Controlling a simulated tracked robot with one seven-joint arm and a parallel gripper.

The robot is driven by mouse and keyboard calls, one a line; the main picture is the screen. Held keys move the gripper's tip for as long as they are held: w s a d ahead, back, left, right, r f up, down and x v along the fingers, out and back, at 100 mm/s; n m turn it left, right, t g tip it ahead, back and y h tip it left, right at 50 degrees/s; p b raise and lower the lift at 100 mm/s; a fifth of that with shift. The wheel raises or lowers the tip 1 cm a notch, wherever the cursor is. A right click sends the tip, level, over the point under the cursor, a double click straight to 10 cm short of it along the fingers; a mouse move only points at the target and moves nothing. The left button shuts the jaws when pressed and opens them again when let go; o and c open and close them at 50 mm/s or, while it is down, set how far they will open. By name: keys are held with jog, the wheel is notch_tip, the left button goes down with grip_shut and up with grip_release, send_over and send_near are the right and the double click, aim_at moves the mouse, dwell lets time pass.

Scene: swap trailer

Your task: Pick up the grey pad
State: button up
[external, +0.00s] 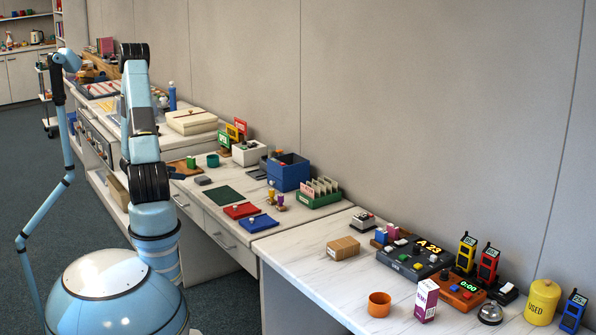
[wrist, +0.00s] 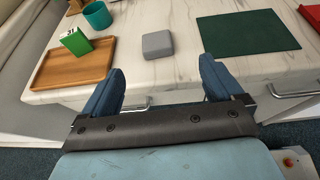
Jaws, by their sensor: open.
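The grey pad (wrist: 158,45) is a small rounded square block lying flat on the white marbled counter in the wrist view. It also shows in the external view (external: 203,180), small, left of the dark green mat. My gripper (wrist: 162,85) is open and empty, its two blue fingers pointing towards the counter. The pad lies beyond the fingertips, roughly in line with the gap between them and not touching them.
A wooden tray (wrist: 50,70) with a green block (wrist: 76,42) lies left of the pad, with a teal cup (wrist: 97,16) behind. A dark green mat (wrist: 245,36) and a red mat (wrist: 312,14) lie to the right. Drawer handles (wrist: 292,94) line the counter front. The counter around the pad is clear.

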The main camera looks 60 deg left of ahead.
send_near(200, 179)
jog(key=x, duration=0.4)
jog(key=shift+w+r, duration=0.2)
jog(key=shift+w, duration=0.05)
jog(key=shift+x, duration=2.75)
jog(key=shift+s+a+f, duration=0.1)
jog(key=shift+f, duration=0.1)
jog(key=c, duration=1)
